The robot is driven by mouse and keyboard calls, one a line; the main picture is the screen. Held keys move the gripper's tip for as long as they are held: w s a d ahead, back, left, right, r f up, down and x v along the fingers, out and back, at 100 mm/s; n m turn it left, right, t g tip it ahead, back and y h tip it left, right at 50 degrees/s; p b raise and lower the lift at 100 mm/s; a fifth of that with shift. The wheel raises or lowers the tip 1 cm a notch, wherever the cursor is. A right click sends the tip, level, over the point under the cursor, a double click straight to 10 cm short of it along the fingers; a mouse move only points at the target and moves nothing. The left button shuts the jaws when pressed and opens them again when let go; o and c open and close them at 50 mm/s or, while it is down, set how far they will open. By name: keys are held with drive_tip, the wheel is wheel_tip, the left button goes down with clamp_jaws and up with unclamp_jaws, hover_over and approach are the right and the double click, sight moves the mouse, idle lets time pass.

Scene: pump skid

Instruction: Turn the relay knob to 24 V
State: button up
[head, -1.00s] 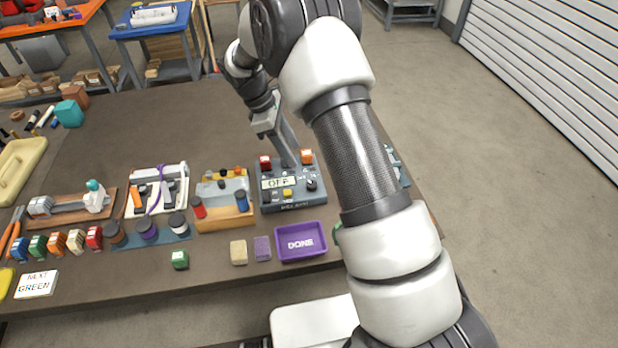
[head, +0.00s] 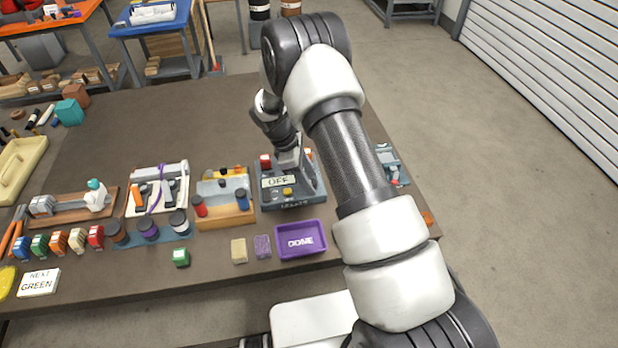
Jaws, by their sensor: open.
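The relay box (head: 291,199) is a dark grey unit near the middle of the bench, with a display (head: 278,182) that reads OFF. A red block (head: 265,161) sits at its back left and a yellow button (head: 287,191) on its front face. My gripper (head: 309,186) is open, pointing down over the right side of the box, where the dark knob was visible earlier. The gripper now hides the knob and its scale, so I cannot tell whether the fingers touch it or stand around it.
A purple DONE tray (head: 301,255) lies in front of the box. A wooden stand with red and blue cylinders (head: 226,219) is close on the left. Another grey-blue device (head: 392,165) is on the right, partly behind my arm. The bench behind is clear.

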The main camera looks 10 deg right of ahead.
drive_tip(key=c, duration=1)
drive_tip(key=shift+f+m+b, duration=0.1)
drive_tip(key=shift+m+b, duration=0.3)
drive_tip(key=shift+w+m+g+b, duration=0.1)
drive_tip(key=shift+m+g+b, duration=0.2)
drive_tip(key=shift+m+b, duration=0.3)
drive_tip(key=m+g+y+b, duration=0.1)
drive_tip(key=m+b, duration=0.1)
drive_tip(key=m, duration=0.1)
drive_tip(key=shift+w+d, duration=0.1)
drive_tip(key=m+g+y+b, duration=0.1)
drive_tip(key=m, duration=0.3)
drive_tip(key=shift+d+b, duration=0.1)
drive_tip(key=shift+b, duration=0.25)
drive_tip(key=shift+w+d+m+y+b, duration=0.1)
drive_tip(key=shift+m+y+b, duration=0.35)
drive_tip(key=shift+m, duration=0.95)
